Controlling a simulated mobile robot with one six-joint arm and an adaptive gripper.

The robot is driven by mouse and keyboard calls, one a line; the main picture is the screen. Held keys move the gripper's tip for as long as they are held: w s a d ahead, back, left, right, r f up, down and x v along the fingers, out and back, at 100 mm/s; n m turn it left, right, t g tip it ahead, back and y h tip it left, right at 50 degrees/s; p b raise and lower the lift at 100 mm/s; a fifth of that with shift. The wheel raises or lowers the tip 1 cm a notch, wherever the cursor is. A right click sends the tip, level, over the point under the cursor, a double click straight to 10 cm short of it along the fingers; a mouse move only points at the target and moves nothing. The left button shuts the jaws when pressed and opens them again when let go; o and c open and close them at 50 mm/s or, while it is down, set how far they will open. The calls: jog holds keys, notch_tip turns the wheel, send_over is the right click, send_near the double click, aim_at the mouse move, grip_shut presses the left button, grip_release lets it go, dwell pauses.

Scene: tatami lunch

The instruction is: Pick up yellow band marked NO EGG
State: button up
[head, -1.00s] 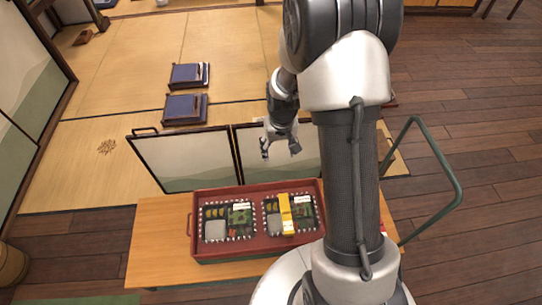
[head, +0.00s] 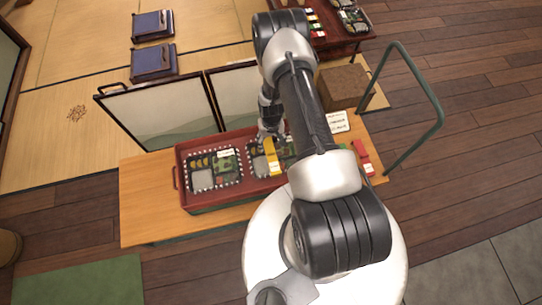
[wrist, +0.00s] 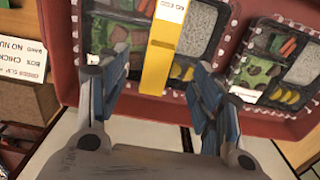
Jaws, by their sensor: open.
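The yellow band (head: 272,158) lies across a black lunch box (head: 254,162) in the red tray (head: 178,160). In the wrist view the band (wrist: 160,58) runs upright in the middle, with a white label reading NO EGG, upside down, at its top. My gripper (head: 270,134) is over this box in the head view. In the wrist view my gripper (wrist: 162,75) is open, with one finger on each side of the band and nothing held. I cannot tell how far the fingertips are above the box. My arm hides the right part of the box in the head view.
A second lunch box (head: 203,180) without a band sits left in the tray. A low folding screen (head: 160,115) stands behind the table (head: 145,200). A white card (head: 337,121), a red band (head: 362,158) and a brown box (head: 343,87) are right. A green rail (head: 425,90) stands beyond.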

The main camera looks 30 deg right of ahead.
aim_at(271, 152)
notch_tip(271, 152, down, 4)
jog(key=shift+r+b, duration=0.15)
jog(key=shift+b, duration=0.35)
jog(key=f, duration=0.1)
jog(key=f+b, duration=0.1)
jog(key=f, duration=0.1)
jog(key=f+b, duration=0.1)
jog(key=f, duration=0.1)
jog(key=shift+s+a+f, duration=0.1)
jog(key=shift+s+a, duration=0.1)
jog(key=shift+s, duration=0.05)
jog(key=c, duration=1.1)
